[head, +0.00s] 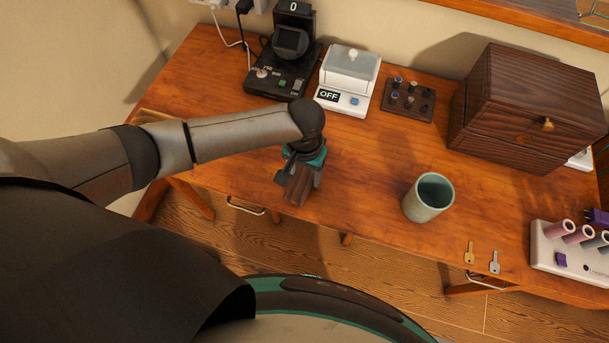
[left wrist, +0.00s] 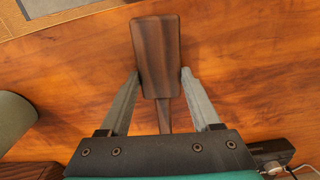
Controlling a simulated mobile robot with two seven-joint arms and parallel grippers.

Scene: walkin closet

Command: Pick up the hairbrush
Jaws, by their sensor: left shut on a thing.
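The hairbrush (head: 297,190) has a dark brown wooden paddle head and shows near the front middle of the table. In the left wrist view, its head (left wrist: 157,55) points away from me and its thin handle (left wrist: 165,117) runs back between the fingers. My left gripper (head: 302,174) is over the table and shut on the hairbrush, with one finger on each side of the head's near end. The handle's far end is hidden behind the gripper's body. I cannot tell whether the brush touches the table. My right gripper is not in view.
A black device (head: 283,65), a white lidded box (head: 348,80), a small rack (head: 407,100) and a dark wooden box (head: 528,105) line the back.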

